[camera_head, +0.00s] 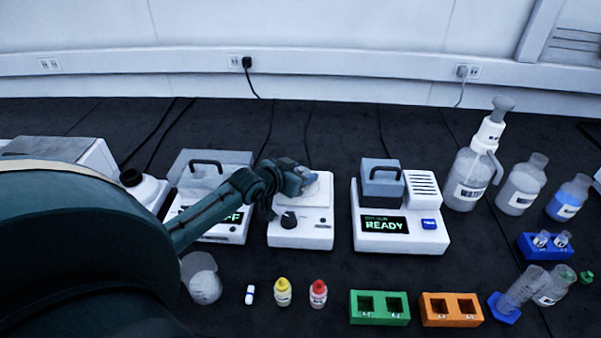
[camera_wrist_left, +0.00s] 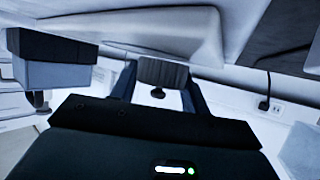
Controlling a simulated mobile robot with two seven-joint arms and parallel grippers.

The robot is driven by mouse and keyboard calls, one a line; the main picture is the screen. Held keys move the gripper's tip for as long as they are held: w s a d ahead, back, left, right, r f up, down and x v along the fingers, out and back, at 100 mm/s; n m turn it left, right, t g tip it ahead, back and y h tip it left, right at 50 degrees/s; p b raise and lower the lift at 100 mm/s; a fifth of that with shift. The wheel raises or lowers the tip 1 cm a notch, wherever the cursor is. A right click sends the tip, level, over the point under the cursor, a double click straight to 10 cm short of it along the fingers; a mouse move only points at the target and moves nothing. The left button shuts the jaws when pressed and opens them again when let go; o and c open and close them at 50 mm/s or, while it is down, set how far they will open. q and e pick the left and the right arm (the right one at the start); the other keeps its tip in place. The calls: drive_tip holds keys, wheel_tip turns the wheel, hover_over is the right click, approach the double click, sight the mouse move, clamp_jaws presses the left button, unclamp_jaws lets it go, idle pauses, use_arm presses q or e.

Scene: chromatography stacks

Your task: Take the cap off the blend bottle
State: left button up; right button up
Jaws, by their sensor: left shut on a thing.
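My left gripper (camera_head: 302,178) is over the white stirrer (camera_head: 300,235) with the black knob, near the middle of the bench. In the left wrist view my left gripper (camera_wrist_left: 160,82) is shut on a dark grey ridged thing (camera_wrist_left: 163,73), which looks like a cap; I cannot tell if a bottle is under it. No label that I can read says blend. A clear bottle (camera_head: 553,288) lies or leans at the right front, with a green cap (camera_head: 585,277) beside it. My right gripper is not in view.
A machine reading READY (camera_head: 400,240) stands right of the stirrer, and another machine (camera_head: 215,228) left of it. A water bottle with a dispenser (camera_head: 467,180) stands at the back right. Green (camera_head: 379,317) and orange (camera_head: 452,318) racks and small yellow- and red-capped bottles line the front.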

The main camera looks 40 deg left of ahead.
use_arm(q)
drive_tip(key=o, duration=0.6)
drive_tip(key=shift+s+d+f, duration=0.1)
drive_tip(key=shift+s+f, duration=0.05)
drive_tip(key=shift+f, duration=0.35)
drive_tip(key=o, duration=0.4)
drive_tip(key=shift+s+f, duration=0.1)
drive_tip(key=shift+f, duration=0.1)
drive_tip(key=shift+o, duration=0.2)
drive_tip(key=shift+d, duration=0.1)
drive_tip(key=shift+r, duration=0.25)
drive_tip(key=shift+s+r, duration=0.1)
drive_tip(key=shift+r, duration=0.2)
drive_tip(key=v, duration=0.4)
drive_tip(key=p+v, duration=0.1)
drive_tip(key=v, duration=0.2)
drive_tip(key=r+v, duration=0.1)
drive_tip(key=v, duration=0.3)
drive_tip(key=shift+a+r+p, duration=0.1)
drive_tip(key=shift+a+p, duration=0.2)
drive_tip(key=shift+s, duration=0.1)
